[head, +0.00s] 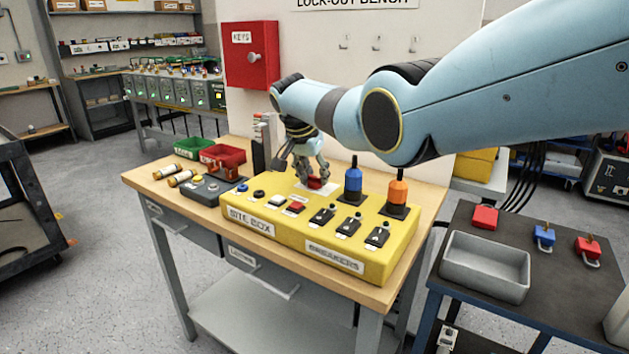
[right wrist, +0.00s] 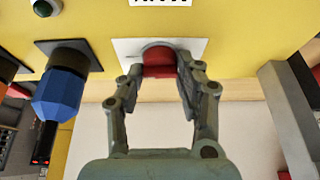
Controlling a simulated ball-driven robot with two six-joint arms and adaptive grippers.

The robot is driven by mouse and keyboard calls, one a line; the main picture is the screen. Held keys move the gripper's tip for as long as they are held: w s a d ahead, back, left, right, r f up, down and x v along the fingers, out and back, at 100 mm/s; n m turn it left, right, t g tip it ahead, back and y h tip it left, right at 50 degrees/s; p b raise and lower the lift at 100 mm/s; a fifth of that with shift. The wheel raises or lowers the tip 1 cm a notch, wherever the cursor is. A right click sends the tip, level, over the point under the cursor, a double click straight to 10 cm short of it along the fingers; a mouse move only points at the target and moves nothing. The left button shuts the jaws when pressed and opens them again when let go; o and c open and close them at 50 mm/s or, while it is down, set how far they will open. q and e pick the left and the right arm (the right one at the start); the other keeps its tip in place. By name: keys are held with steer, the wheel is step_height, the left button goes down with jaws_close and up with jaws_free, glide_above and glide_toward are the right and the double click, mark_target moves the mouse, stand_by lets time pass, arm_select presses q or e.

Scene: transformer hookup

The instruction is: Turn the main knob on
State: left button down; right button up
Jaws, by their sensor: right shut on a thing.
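The yellow site box (head: 278,228) lies on the wooden bench. A red knob (head: 315,183) on a white plate sits on its top near the back; it also shows in the right wrist view (right wrist: 158,64). I take it for the main knob; the label by it is cut off in the wrist view. My right gripper (head: 313,178) comes down from above, its fingers shut on the red knob from both sides. In the right wrist view the fingers (right wrist: 160,75) flank the knob. My left gripper is not in view.
A blue plug (head: 353,182) and an orange plug (head: 397,192) stand upright right of the knob. Black breaker switches (head: 349,225) line the front. A grey button box (head: 205,189) and red bin (head: 222,157) are left. A grey tray (head: 487,265) is on the right table.

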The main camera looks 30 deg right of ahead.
steer(key=shift+m, duration=0.3)
stand_by(0.4)
steer(key=o, duration=1.1)
steer(key=shift+o, duration=0.2)
steer(key=v, duration=1.2)
steer(key=shift+w, duration=0.2)
